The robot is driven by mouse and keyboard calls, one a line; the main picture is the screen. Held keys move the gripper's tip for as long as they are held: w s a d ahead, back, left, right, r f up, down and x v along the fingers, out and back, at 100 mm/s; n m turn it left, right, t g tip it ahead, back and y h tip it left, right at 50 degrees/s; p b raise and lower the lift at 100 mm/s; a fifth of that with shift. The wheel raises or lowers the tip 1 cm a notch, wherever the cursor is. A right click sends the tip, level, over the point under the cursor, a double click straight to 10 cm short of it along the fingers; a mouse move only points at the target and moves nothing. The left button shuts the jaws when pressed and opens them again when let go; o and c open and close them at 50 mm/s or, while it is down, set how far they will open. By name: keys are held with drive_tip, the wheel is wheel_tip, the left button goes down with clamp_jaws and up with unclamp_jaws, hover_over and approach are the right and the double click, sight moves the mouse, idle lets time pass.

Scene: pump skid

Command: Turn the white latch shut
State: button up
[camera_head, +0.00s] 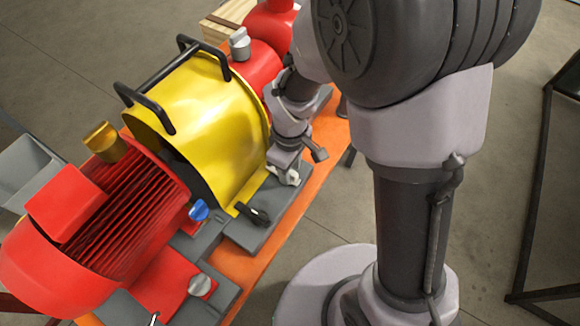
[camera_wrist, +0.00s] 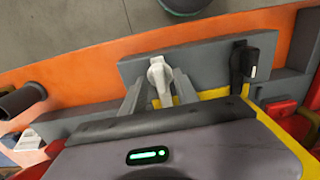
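The white latch (camera_wrist: 159,76) sits on a grey block in the wrist view. Its round head is toward the top and its lever points down the picture, toward my gripper. In the head view the white latch (camera_head: 291,177) shows only in part, at the foot of the yellow guard (camera_head: 205,105). My gripper (camera_wrist: 159,88) is open, with one finger on each side of the lever. Narrow gaps seem to show between fingers and lever; contact cannot be told. In the head view my gripper (camera_head: 285,161) is low over the latch, its fingertips mostly hidden.
A black latch (camera_wrist: 241,66) stands to the right of the white one in the wrist view; it also shows in the head view (camera_head: 252,213). A red motor (camera_head: 100,225), a blue knob (camera_head: 199,210) and black guard handles (camera_head: 155,80) are nearby.

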sight(292, 172)
wheel_tip(292, 172, up, 18)
drive_tip(key=p, duration=0.6)
drive_tip(key=shift+f, duration=0.25)
drive_tip(key=s+d+r+m+t+y+b, duration=0.1)
drive_tip(key=s+d+m+t+b, duration=0.2)
drive_tip(key=m, duration=0.4)
drive_tip(key=s+d+r+m+t+y+b, duration=0.1)
drive_tip(key=s+d+m+t+b, duration=0.1)
drive_tip(key=s+m+b, duration=0.3)
drive_tip(key=s+d+m, duration=0.1)
drive_tip(key=s+m, duration=0.2)
drive_tip(key=shift+s+d+r+t+b, duration=0.25)
drive_tip(key=shift+d+r+t+b, duration=0.15)
